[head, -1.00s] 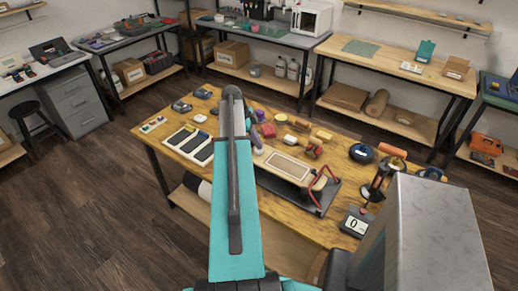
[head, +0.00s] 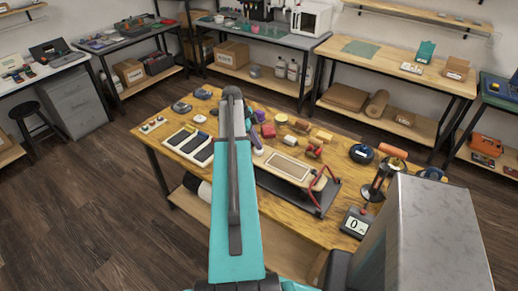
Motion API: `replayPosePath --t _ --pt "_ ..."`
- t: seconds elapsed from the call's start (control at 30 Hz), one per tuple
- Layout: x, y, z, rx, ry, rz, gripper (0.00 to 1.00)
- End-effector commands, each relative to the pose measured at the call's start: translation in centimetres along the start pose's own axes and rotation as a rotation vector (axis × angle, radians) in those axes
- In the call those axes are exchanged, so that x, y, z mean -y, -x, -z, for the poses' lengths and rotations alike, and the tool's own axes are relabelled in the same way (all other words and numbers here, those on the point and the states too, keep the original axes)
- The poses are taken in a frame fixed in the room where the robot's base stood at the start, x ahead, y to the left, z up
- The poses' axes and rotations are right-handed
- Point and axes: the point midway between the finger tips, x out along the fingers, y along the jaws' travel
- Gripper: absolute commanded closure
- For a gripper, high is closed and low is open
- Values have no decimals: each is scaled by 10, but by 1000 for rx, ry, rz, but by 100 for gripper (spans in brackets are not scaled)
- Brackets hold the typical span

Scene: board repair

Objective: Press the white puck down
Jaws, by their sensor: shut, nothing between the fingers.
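A small white round piece, which looks like the white puck (head: 200,118), lies flat on the wooden worktable (head: 160,122), left of my raised arm and behind the dark-faced panels. It looks too small to tell how high it stands. My teal and grey arm crosses the middle of the head view and covers part of the table. A little teal and dark part of my arm's far end shows just right of the grey link. My fingers are hidden behind the arm, so I cannot see their distance from the puck.
Left of my arm are flat panels (head: 188,143) and dark small boxes (head: 181,107). To the right are a board in a black holder (head: 290,168), red cables, a blue round container (head: 361,153), a metal stand and a meter (head: 355,222).

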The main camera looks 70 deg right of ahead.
Motion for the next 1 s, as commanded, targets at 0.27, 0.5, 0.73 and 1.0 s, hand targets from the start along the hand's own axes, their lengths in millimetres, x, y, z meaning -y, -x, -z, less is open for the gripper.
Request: replayPosePath --t 0.27,0.5,0.73,1.0 --pt "0 16 7 0 0 2 100" --pt "0 27 12 -1 -1 2 100" --pt "0 38 16 -1 -1 2 100" --pt "0 51 22 -1 -1 2 100"
